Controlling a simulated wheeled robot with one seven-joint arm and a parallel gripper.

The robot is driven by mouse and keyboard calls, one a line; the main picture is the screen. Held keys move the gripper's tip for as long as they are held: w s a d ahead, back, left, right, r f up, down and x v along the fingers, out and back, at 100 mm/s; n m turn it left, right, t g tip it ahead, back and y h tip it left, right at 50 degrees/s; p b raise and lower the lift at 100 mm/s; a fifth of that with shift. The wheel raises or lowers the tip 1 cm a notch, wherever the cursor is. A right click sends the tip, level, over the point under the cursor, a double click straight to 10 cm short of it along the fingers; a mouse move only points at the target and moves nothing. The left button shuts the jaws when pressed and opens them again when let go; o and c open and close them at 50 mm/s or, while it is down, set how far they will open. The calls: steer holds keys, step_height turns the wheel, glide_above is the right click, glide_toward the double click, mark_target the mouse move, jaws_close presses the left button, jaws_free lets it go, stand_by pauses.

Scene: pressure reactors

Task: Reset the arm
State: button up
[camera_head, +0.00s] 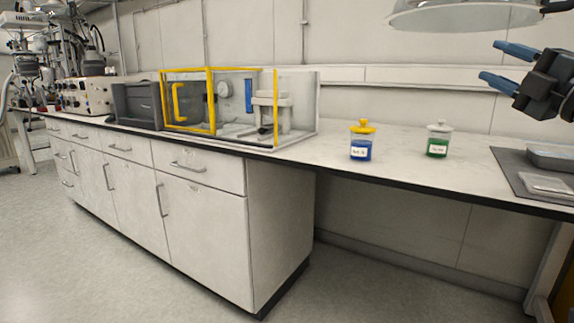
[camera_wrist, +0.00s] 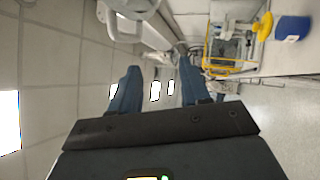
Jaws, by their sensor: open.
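My gripper (camera_head: 507,64) is at the upper right in the head view, raised in the air above the right part of the bench. Its two blue fingers are apart and point left, with nothing between them. In the wrist view the open gripper (camera_wrist: 160,90) shows its blue fingers spread, with only the far room between them. My arm behind the gripper is mostly outside the head view.
A blue jar with yellow lid (camera_head: 361,141) and a green jar (camera_head: 438,139) stand on the bench (camera_head: 400,172). A yellow-framed clear enclosure (camera_head: 240,100) stands left, beside a dark box (camera_head: 137,104). A round lamp (camera_head: 462,14) hangs near my gripper. A grey mat (camera_head: 515,165) holds trays.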

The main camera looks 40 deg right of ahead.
steer(key=w+a+f+m+g+h, duration=0.1)
steer(key=w+a+f+m, duration=0.2)
steer(key=f, duration=0.4)
steer(key=w+a+f+m+g, duration=0.1)
steer(key=a+f+m, duration=0.3)
steer(key=f, duration=0.3)
steer(key=w+a+f+m+h, duration=0.1)
steer(key=w+a+f+m, duration=0.2)
steer(key=f, duration=0.5)
steer(key=s+a+f+m+g+y, duration=0.1)
steer(key=s+a+f+m+g, duration=0.15)
steer(key=s+a+f, duration=0.45)
steer(key=s+a+f+m+g+y, duration=0.15)
steer(key=a+f+m, duration=0.25)
steer(key=a+f, duration=0.6)
steer(key=s+a+f+y, duration=0.2)
steer(key=s+a, duration=0.4)
steer(key=s, duration=0.4)
steer(key=s+a+f+y, duration=0.1)
steer(key=s+a+y, duration=0.2)
steer(key=s+a, duration=0.55)
step_height(320, 180, up, 21)
steer(key=s+d+p, duration=0.2)
steer(key=p, duration=1.9)
steer(key=shift+d+g, duration=0.4)
steer(key=shift+h, duration=0.25)
